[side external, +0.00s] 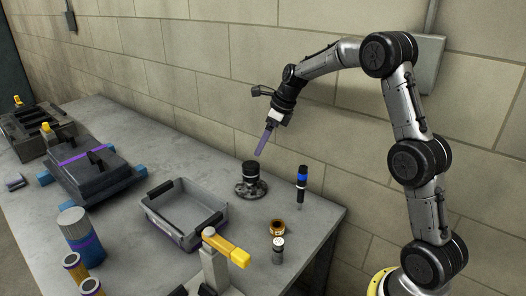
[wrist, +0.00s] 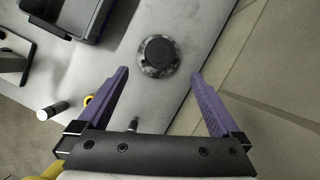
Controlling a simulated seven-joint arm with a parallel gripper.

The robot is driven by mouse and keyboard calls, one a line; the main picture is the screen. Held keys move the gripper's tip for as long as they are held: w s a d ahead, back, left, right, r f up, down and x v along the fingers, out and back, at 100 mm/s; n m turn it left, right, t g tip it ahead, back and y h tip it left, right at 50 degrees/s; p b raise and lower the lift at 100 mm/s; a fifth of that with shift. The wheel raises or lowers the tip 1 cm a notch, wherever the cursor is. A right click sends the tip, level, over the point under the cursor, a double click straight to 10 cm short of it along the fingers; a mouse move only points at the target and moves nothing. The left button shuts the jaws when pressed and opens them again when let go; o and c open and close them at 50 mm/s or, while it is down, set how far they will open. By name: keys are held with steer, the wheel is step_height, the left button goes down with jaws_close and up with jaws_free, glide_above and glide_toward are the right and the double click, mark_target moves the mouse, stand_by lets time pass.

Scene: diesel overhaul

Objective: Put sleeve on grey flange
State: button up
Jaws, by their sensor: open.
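The grey flange (side external: 249,191) is a mottled round disc lying flat on the bench, and it also shows in the wrist view (wrist: 147,69). A black cylinder (side external: 250,169) with a pale band stands upright on its middle; from above it is a dark round top (wrist: 160,48). This is probably the sleeve, though the pictures do not make it certain. My gripper (side external: 261,152) is above the flange and cylinder, apart from both. Its purple fingers are spread and empty in the wrist view (wrist: 160,73), with the flange beyond the gap between their tips.
A grey bin (side external: 188,210) stands left of the flange. A bronze ring (side external: 277,227) and a small silver cylinder (side external: 278,250) are nearer the front. A yellow-handled clamp (side external: 226,248) rises at the front edge.

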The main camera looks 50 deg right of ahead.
steer(key=s+a+r+n, duration=0.5)
steer(key=s+n, duration=0.2)
steer(key=s+a+r+n, duration=0.5)
steer(key=s+n, duration=0.1)
steer(key=s, duration=0.1)
steer(key=s+a+f+n+h, duration=0.1)
steer(key=s+a+n, duration=0.1)
steer(key=s+n, duration=0.7)
steer(key=s+a+f+n+t, duration=0.1)
steer(key=s+a+f+n, duration=0.1)
steer(key=s+n, duration=0.7)
steer(key=shift+s+a+h, duration=0.4)
steer(key=shift+s+a, duration=0.2)
steer(key=shift+s, duration=0.65)
